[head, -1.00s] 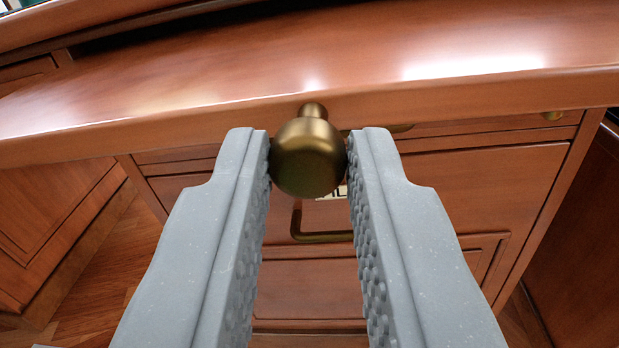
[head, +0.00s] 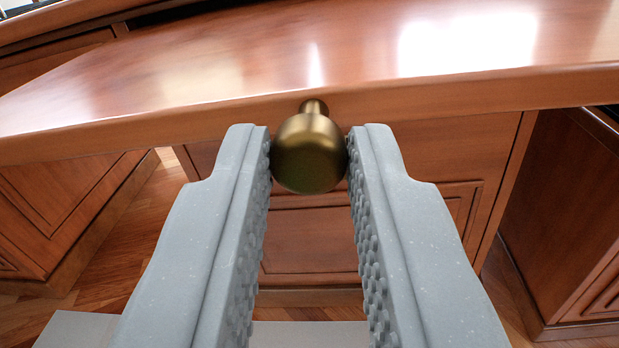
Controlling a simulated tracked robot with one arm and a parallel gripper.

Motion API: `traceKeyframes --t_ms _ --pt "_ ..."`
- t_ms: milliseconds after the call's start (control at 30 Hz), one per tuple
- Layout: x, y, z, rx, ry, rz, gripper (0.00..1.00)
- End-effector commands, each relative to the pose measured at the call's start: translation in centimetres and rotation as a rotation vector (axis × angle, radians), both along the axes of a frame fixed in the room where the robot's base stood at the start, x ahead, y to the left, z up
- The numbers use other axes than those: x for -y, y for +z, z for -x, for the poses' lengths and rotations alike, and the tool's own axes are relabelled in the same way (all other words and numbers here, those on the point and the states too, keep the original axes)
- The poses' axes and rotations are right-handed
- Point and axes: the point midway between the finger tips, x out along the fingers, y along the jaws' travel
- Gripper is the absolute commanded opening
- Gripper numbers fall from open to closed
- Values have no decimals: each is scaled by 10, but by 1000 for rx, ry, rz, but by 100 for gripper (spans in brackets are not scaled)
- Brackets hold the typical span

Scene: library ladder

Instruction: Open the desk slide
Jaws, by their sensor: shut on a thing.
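The desk slide (head: 200,85) is a flat, glossy reddish-brown wooden board across the upper part of the head view. A round brass knob (head: 309,155) stands out on a short stem from the middle of its front edge. My gripper (head: 309,160) is shut on the knob, with one grey, studded finger touching each side near the tips. The slide stands out over the desk's panelled front, and a dark gap shows along its back edge at the upper left.
Below the slide is the desk front (head: 410,215) with panelled wood. Another wooden cabinet (head: 575,210) stands at the right, and panelled wood (head: 70,210) is at the left. Wooden floor (head: 140,250) shows between them at the lower left.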

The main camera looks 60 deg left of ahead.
Motion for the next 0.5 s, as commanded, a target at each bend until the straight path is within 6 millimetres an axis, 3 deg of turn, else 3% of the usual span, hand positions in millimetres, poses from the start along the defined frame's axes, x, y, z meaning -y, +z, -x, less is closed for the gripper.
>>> traceKeyframes --t_ms 100,133,200,500 --pt "1 1 -1 2 -3 -1 0" --pt "1 1 -2 2 -3 -1 25" --pt "1 1 -1 2 -3 -1 41" --pt "0 0 0 0 1 0 41"
